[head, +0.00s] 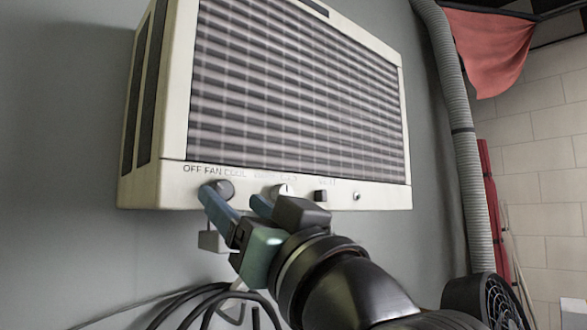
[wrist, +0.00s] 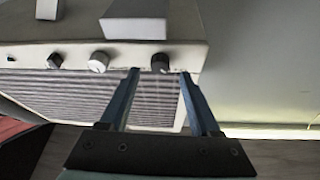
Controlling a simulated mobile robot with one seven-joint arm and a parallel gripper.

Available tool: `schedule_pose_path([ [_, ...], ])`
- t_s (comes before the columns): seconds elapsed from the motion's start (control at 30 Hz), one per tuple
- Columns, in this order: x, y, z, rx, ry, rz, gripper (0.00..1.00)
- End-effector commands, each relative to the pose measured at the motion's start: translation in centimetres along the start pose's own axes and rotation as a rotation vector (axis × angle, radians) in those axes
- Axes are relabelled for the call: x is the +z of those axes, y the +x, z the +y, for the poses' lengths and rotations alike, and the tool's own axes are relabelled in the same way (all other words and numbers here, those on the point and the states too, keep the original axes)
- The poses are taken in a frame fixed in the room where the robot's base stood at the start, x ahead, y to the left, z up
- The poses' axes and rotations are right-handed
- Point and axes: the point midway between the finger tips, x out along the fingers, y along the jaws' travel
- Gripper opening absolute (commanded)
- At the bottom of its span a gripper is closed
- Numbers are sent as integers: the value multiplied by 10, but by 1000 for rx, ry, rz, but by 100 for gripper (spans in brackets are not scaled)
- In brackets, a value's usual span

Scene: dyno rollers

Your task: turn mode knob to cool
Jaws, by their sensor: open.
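The cream air conditioner (head: 150,187) is mounted on the wall. Its mode knob (head: 224,187) is a dark round knob under the printed words OFF, FAN and COOL. The finger in front partly hides it, and its pointer setting cannot be read. My gripper (head: 231,197) is open at the control strip, one finger on each side of the mode knob. In the wrist view, the dark mode knob (wrist: 160,63) shows between the two blue fingertips (wrist: 160,73), with a gap on both sides. I cannot tell how deep the fingers reach around it.
A white-faced knob (head: 283,190) sits right of the mode knob, close to the other finger. A dark square knob (head: 320,196) and a small silver knob (head: 357,196) are further right. A small box (head: 212,240) and black cables (head: 200,295) are below the unit. A grey hose (head: 465,150) hangs at right.

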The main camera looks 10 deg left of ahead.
Motion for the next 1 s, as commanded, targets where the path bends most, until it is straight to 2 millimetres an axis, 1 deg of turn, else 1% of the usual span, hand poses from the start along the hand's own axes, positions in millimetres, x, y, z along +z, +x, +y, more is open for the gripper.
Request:
schedule_pose_path([
  [0.03, -3, 11, -2, -2, 3, -3, 64],
  [0.2, -1, 26, -1, -1, 1, -1, 64],
  [0.33, 0, 31, 0, 0, 1, -1, 64],
  [0.57, 1, 31, 0, 0, 0, -1, 64],
  [0.6, 1, 31, 0, 0, 0, -1, 60],
  [0.67, 1, 31, 0, 0, 0, -1, 49],
  [0.7, 1, 31, 0, 0, 0, -1, 42],
  [0.77, 1, 30, 0, 0, 0, 0, 31],
  [0.8, 1, 30, 0, 0, 0, 0, 24],
  [0.93, 1, 30, 0, 0, 0, 0, 1],
  [1.0, 1, 30, 0, 0, 0, 0, 0],
])
